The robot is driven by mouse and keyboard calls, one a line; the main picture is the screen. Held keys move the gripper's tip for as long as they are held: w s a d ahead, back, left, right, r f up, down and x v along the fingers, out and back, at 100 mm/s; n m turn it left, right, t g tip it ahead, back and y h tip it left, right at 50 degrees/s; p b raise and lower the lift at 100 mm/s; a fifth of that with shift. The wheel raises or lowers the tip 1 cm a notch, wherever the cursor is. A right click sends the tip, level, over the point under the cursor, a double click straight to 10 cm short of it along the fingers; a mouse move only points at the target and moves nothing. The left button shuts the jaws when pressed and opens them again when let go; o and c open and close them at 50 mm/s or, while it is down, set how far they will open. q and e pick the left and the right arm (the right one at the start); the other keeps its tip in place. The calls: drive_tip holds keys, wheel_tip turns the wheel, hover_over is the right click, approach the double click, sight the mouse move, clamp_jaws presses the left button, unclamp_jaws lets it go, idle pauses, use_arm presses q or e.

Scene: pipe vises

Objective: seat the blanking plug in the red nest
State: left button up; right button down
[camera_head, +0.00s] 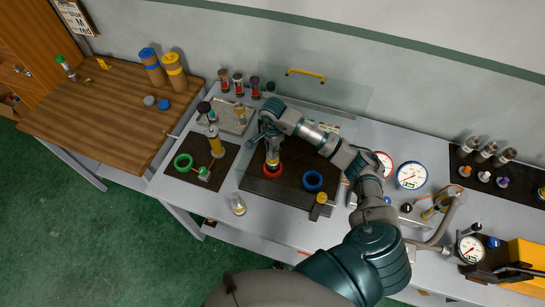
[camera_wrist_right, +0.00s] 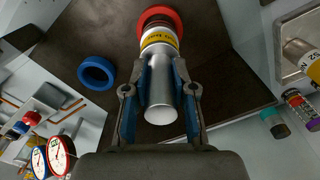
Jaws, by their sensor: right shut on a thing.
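The blanking plug (camera_wrist_right: 160,82) is a silver cylinder with a yellow label band and a dark band at its far end. My right gripper (camera_wrist_right: 161,66) is shut on its sides. In the head view the gripper (camera_head: 271,142) is above the red nest (camera_head: 273,171), holding the plug (camera_head: 273,155) roughly upright. In the wrist view the plug's far end lines up with the red nest (camera_wrist_right: 160,17) and overlaps its ring. I cannot tell how deep the end sits, as the plug hides the opening. My left gripper is not in view.
A blue nest (camera_head: 313,181) is right of the red one on the dark mat. A clear panel with a yellow handle (camera_head: 305,74) stands behind. A green ring (camera_head: 183,161) and a post are at left, gauges (camera_head: 411,175) at right.

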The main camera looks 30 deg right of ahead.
drive_tip(key=shift+w+a+f, duration=0.15)
drive_tip(key=shift+a+f, duration=0.1)
drive_tip(key=shift+f, duration=0.55)
drive_tip(key=f, duration=0.1)
drive_tip(key=f+p, duration=0.1)
drive_tip(key=f, duration=0.1)
drive_tip(key=shift+s+d, duration=0.1)
drive_tip(key=shift+s, duration=0.25)
drive_tip(key=shift+s+d+f, duration=0.1)
drive_tip(key=shift+s+f, duration=0.05)
drive_tip(key=shift+f, duration=0.15)
drive_tip(key=c, duration=1.1)
unclamp_jaws()
drive_tip(key=shift+f, duration=0.1)
drive_tip(key=shift+c, duration=0.2)
drive_tip(key=shift+o, duration=1)
drive_tip(key=shift+f, duration=0.1)
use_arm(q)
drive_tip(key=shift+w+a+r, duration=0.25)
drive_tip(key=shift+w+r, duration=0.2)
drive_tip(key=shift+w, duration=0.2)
use_arm(e)
drive_tip(key=shift+w+d, duration=0.1)
drive_tip(key=shift+w, duration=0.1)
drive_tip(key=shift+w+r, duration=0.15)
drive_tip(key=shift+r, duration=0.1)
